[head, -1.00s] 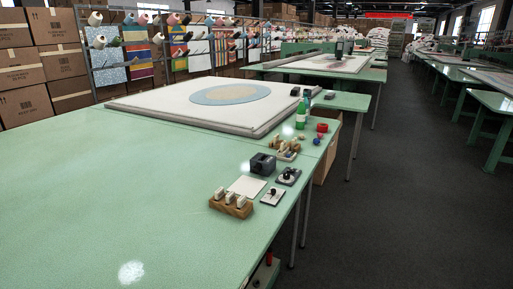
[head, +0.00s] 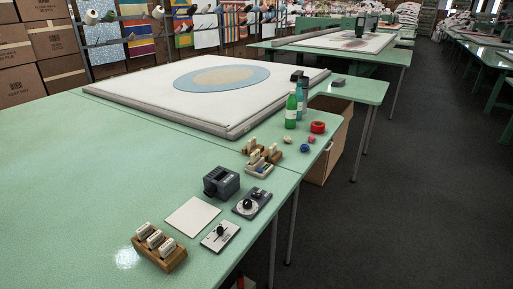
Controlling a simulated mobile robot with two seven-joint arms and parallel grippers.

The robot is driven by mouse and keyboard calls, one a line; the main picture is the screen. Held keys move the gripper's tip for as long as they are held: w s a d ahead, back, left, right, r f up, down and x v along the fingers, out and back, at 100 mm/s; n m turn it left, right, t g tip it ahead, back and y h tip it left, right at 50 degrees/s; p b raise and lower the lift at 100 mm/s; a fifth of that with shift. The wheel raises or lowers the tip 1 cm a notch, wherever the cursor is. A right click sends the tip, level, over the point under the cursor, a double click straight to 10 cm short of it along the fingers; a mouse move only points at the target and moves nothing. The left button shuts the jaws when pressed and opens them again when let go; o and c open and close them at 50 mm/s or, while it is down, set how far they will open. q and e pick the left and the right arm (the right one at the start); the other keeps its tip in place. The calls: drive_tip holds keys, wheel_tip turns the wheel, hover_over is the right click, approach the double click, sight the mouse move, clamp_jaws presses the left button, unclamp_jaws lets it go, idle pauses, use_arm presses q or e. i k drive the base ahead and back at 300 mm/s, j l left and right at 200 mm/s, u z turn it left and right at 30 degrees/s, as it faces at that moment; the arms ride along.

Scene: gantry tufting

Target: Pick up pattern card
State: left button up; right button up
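A square, cream-white card (head: 192,217), which looks like the pattern card, lies flat on the green table (head: 60,190). It lies behind a wooden block holding white pieces (head: 160,246) and to the left of a small grey plate with a black knob (head: 220,236). Nothing covers the card. Neither of my grippers shows in the head view.
A dark grey box device (head: 221,181) and a dark dial unit (head: 251,203) stand near the card. Farther back are a second wooden holder (head: 262,157), green bottles (head: 291,110), a red ring (head: 318,127) and a large framed panel (head: 150,98). The left table area is clear; dark floor lies right.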

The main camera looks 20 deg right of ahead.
sight(255, 156)
drive_tip(key=i+l, duration=0.15)
drive_tip(key=l, duration=0.25)
drive_tip(key=i+l, duration=0.15)
drive_tip(key=l, duration=0.2)
drive_tip(key=i+l+u, duration=0.1)
drive_tip(key=l, duration=0.3)
drive_tip(key=i+l, duration=0.15)
drive_tip(key=l, duration=0.2)
drive_tip(key=i+l, duration=0.1)
drive_tip(key=l, duration=0.3)
